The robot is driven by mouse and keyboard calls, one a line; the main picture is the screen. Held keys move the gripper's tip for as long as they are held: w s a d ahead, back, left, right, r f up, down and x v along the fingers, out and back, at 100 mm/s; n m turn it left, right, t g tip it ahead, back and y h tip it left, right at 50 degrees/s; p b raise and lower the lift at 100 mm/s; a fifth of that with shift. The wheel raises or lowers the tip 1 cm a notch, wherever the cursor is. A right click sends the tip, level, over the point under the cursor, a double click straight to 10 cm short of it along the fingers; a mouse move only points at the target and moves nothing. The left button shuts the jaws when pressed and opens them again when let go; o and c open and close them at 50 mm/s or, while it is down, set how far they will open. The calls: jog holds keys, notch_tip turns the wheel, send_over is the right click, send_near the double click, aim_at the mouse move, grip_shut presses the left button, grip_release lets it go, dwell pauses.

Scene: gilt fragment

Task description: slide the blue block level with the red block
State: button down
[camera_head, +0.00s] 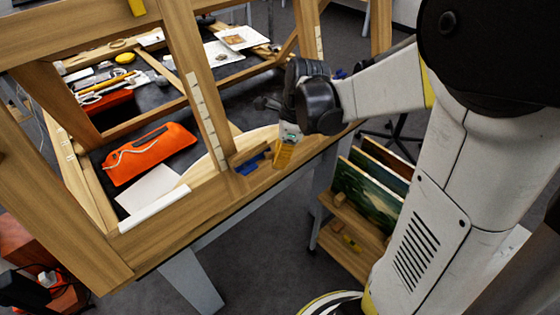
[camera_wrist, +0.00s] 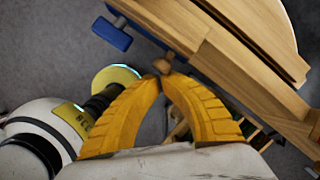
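A blue block (camera_head: 253,161) lies at the wooden frame's lower rail in the head view, just left of my gripper (camera_head: 282,160). In the wrist view a blue piece (camera_wrist: 112,33) with a grey rod shows at the upper left, apart from the fingers; it may be the same block. My gripper's yellow fingers (camera_wrist: 163,78) curve together until their tips nearly meet. A small round wooden knob (camera_wrist: 163,65) shows right at the tips; I cannot tell whether they touch it. I cannot make out a red block for certain in either view.
The wooden frame (camera_head: 165,232) has upright posts and a long front rail. A rack with paintings (camera_head: 368,190) stands below right. Open grey floor shows in front.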

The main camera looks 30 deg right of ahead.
jog(key=r+p, duration=0.1)
jog(key=r, duration=0.1)
jog(key=w+r+p, duration=0.1)
jog(key=r+p, duration=0.2)
jog(key=r, duration=0.1)
jog(key=shift+w+a+r, duration=0.2)
jog(key=shift+w+r, duration=0.05)
jog(key=shift+w, duration=0.1)
jog(key=shift+f, duration=0.25)
